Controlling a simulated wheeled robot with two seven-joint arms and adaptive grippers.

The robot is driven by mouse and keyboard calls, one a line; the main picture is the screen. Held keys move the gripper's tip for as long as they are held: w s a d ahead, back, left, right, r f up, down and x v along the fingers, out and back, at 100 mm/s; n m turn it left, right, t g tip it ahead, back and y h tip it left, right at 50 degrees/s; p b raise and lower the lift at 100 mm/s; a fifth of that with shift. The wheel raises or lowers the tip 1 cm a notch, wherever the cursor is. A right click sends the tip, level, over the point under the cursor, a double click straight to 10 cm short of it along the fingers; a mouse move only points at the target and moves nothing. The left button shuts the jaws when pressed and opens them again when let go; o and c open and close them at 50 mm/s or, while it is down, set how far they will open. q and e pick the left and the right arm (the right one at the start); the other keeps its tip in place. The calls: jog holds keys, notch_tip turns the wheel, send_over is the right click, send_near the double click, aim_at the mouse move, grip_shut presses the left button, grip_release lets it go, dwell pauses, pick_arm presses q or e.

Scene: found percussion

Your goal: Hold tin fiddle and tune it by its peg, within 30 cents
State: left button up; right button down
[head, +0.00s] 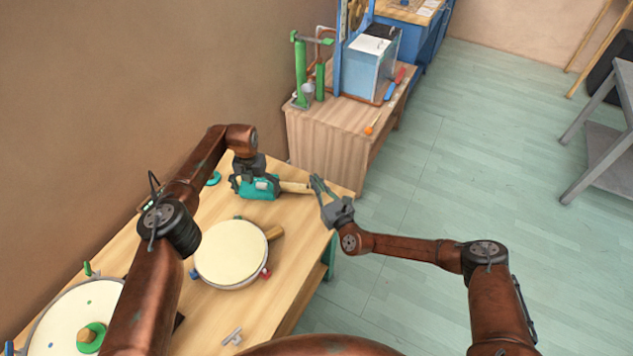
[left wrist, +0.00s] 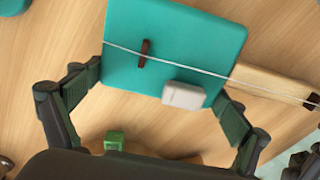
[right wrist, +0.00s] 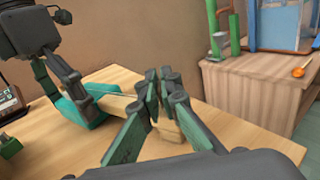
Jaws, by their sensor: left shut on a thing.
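The tin fiddle has a teal body (head: 262,188) and a pale wooden neck (head: 296,187); it lies low over the table's far end. My left gripper (head: 240,184) is shut on the body. In the left wrist view its fingers flank the teal box (left wrist: 185,35), whose face shows a string (left wrist: 150,53), a small dark bridge (left wrist: 144,54) and a pale block (left wrist: 183,95). My right gripper (head: 318,188) is at the free end of the neck. In the right wrist view its fingertips (right wrist: 161,76) are close together, in front of the neck (right wrist: 116,103).
A round cream drum (head: 231,250) stands nearer on the wooden table (head: 215,318), with a larger round drum (head: 65,325) at lower left. A side cabinet (head: 335,140) with green tubes and a blue box is behind. The floor to the right is open up to a grey shelf.

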jog(key=shift+a+m+h, duration=0.1)
jog(key=shift+m+h, duration=0.2)
jog(key=shift+h, duration=0.2)
jog(key=shift+s+f+m+t+h, duration=0.1)
jog(key=shift+m+t+h, duration=0.4)
jog(key=shift+m+h, duration=1.3)
jog(key=shift+h, duration=0.9)
jog(key=c, duration=2.2)
grip_release()
jog(key=shift+o, duration=0.2)
jog(key=s, duration=1.2)
jog(key=shift+d, duration=0.3)
